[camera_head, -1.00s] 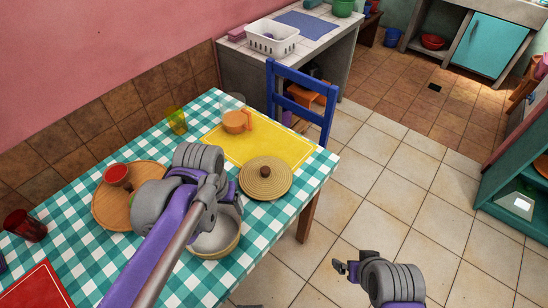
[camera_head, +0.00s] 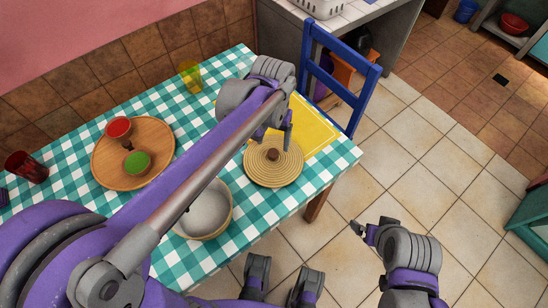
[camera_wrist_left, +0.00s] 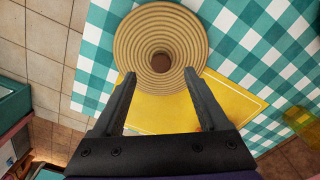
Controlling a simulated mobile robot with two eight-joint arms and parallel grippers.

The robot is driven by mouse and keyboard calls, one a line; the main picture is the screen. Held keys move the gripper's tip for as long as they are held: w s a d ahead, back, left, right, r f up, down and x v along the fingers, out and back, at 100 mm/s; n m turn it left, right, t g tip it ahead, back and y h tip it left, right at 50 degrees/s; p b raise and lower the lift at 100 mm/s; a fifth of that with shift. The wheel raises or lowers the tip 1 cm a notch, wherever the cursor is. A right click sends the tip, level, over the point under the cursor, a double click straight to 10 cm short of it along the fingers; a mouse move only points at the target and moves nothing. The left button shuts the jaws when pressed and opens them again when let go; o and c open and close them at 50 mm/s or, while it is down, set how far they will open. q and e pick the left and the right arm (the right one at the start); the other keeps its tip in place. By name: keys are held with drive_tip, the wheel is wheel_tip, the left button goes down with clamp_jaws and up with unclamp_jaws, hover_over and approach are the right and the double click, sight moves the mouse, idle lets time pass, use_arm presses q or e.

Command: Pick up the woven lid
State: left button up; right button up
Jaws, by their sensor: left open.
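The woven lid (camera_head: 287,174) is a round tan coiled disc with a dark brown knob (camera_head: 273,154). It lies flat on the checked tablecloth, overlapping the yellow placemat. My left gripper (camera_head: 274,143) is open and empty over the lid's far side in the head view. In the left wrist view the lid (camera_wrist_left: 160,22) is ahead of the fingertips (camera_wrist_left: 160,73), and its knob (camera_wrist_left: 161,61) shows between and just beyond them. I cannot tell the exact height gap. My right gripper (camera_head: 366,231) is off the table to the right; its jaws are unclear.
A light open pot (camera_head: 207,212) stands left of the lid, partly behind my left arm. A round wooden board (camera_head: 108,166) carries a red and a green cup. A yellow glass (camera_head: 190,77) and a blue chair (camera_head: 345,72) stand near the far edge.

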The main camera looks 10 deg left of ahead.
sight(273, 152)
use_arm(q)
drive_tip(key=shift+w+f+b, duration=0.2)
drive_tip(key=shift+f, duration=1.35)
drive_tip(key=shift+w+f+b, duration=0.15)
drive_tip(key=shift+f+b, duration=0.05)
drive_tip(key=shift+f, duration=1.35)
clamp_jaws()
